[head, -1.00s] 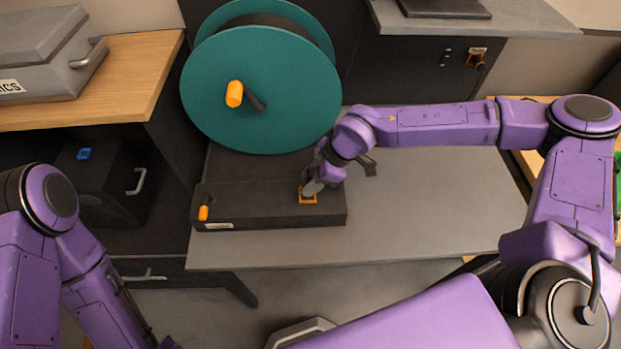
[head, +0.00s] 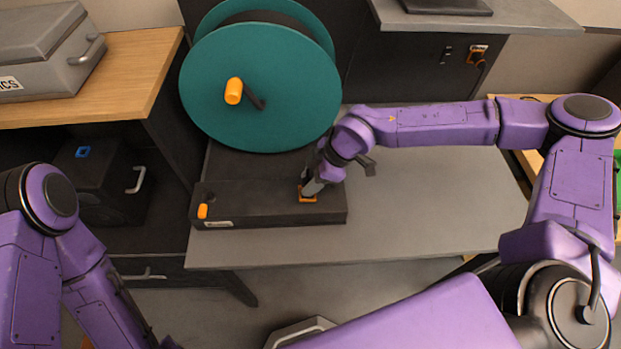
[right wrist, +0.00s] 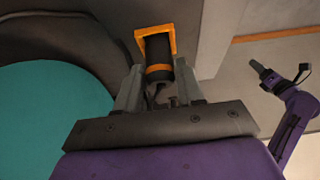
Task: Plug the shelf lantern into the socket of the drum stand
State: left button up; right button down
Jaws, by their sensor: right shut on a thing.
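My right gripper (head: 309,190) is at the orange-framed socket (head: 306,197) on top of the dark drum stand (head: 260,207). It is shut on a black plug (right wrist: 158,88) with an orange band, seen between the fingers in the right wrist view. The plug's front end lines up with the orange socket frame (right wrist: 142,38) and overlaps its opening. I cannot tell how deep it sits. The teal drum (head: 262,85) stands behind. I cannot make out the shelf lantern itself. My left arm is at the left edge; its gripper fingers are not visible.
An orange knob (head: 203,211) is at the stand's front left. Another orange-framed socket (head: 478,54) is on the back cabinet. A grey case (head: 45,55) sits on the wooden shelf (head: 120,80) at left. The grey tabletop (head: 430,215) right of the stand is clear.

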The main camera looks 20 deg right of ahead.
jog(key=shift+f, duration=0.1)
jog(key=c, duration=0.6)
grip_release()
jog(key=b+v, duration=0.2)
jog(key=v, duration=0.8)
jog(key=shift+d+r, duration=0.1)
jog(key=shift+r, duration=0.15)
